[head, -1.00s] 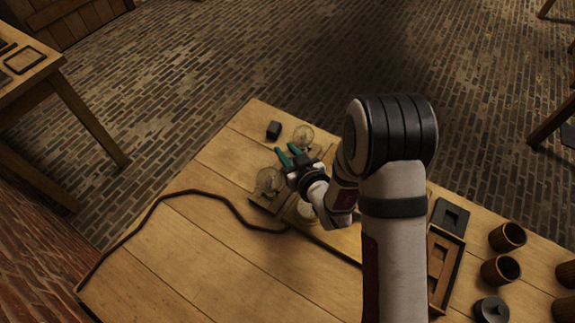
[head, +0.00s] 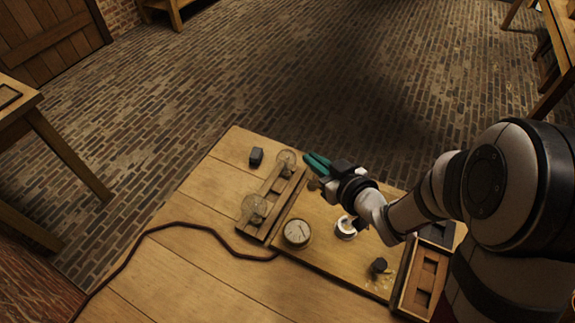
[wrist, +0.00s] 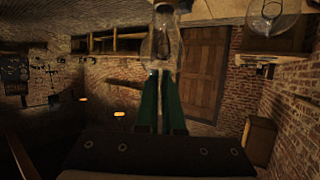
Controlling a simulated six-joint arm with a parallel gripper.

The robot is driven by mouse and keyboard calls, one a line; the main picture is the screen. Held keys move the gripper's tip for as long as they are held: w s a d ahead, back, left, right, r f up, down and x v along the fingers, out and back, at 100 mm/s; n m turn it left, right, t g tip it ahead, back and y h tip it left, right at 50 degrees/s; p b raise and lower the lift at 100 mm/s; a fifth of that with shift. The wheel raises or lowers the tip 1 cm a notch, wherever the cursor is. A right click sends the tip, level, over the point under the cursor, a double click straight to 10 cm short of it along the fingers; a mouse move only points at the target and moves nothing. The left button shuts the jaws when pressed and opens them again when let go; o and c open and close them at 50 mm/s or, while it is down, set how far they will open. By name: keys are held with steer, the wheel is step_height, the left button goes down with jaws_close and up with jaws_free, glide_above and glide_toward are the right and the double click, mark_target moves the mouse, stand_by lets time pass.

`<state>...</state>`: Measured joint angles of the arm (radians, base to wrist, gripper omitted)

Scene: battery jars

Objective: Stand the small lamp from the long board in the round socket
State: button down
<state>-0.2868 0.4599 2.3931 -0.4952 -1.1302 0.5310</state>
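The long board (head: 272,203) lies on the table with two clear glass lamps on it. The small lamp (head: 286,160) stands at its far end and the larger lamp (head: 250,209) at its near end. My gripper (head: 313,162) is just right of the small lamp, its teal fingers pointing at it. In the wrist view the small lamp (wrist: 163,45) appears upside down beyond the fingertips. A narrow gap shows between the fingers (wrist: 161,78); they do not appear closed on the lamp. I cannot identify the round socket surely; a small brownish piece (head: 313,184) sits below my gripper.
A round dial (head: 297,232), a white ring-shaped piece (head: 345,228) and a dark knob (head: 379,266) are on a wide panel (head: 320,249). A black block (head: 256,156) lies left of the small lamp. A cord (head: 150,232) crosses the bare left table.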

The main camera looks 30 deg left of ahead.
steer(key=s+d+n+g+y, duration=0.15)
steer(key=d+n+g, duration=0.3)
steer(key=d, duration=0.55)
steer(key=shift+g+h, duration=0.25)
steer(key=shift+s+f, duration=0.15)
steer(key=shift+f, duration=1.3)
steer(key=shift+s+f, duration=0.15)
steer(key=shift+f, duration=1.25)
steer(key=shift+f, duration=0.55)
steer(key=c, duration=1.3)
jaws_free()
steer(key=v, duration=1.1)
steer(key=shift+w+r, duration=0.1)
